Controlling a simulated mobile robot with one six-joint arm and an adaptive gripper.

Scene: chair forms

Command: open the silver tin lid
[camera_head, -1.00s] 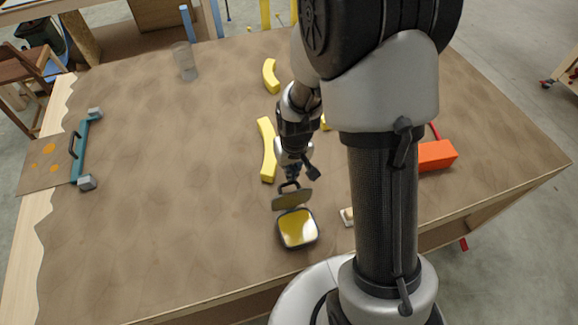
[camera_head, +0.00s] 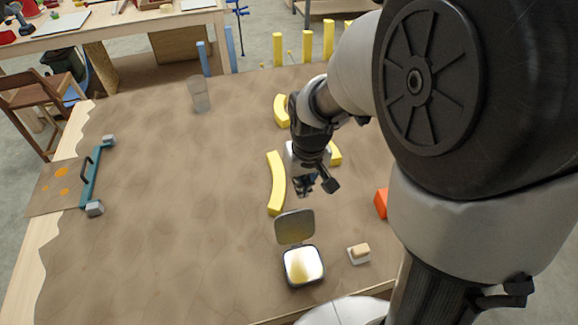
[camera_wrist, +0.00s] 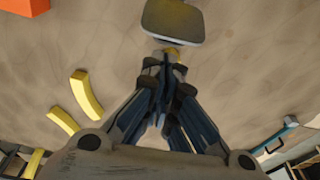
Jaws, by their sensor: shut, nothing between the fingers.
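The silver tin (camera_head: 303,266) stands near the front edge of the table in the head view. Its lid (camera_head: 295,227) is raised, tilted back on the far side of the tin, and the light-coloured inside of the tin shows. My gripper (camera_head: 307,187) is above the table just beyond the lid, apart from it. In the wrist view the lid (camera_wrist: 173,22) is at the top middle, ahead of my gripper (camera_wrist: 160,90). The fingers are together with nothing between them. The tin's body is mostly hidden behind the lid in the wrist view.
Curved yellow pieces (camera_head: 276,183) lie left of and beyond my gripper. A small block on a white base (camera_head: 358,253) is right of the tin. An orange block (camera_head: 381,203) is partly hidden by my arm. A clear glass (camera_head: 199,95) stands far left. The table's left middle is clear.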

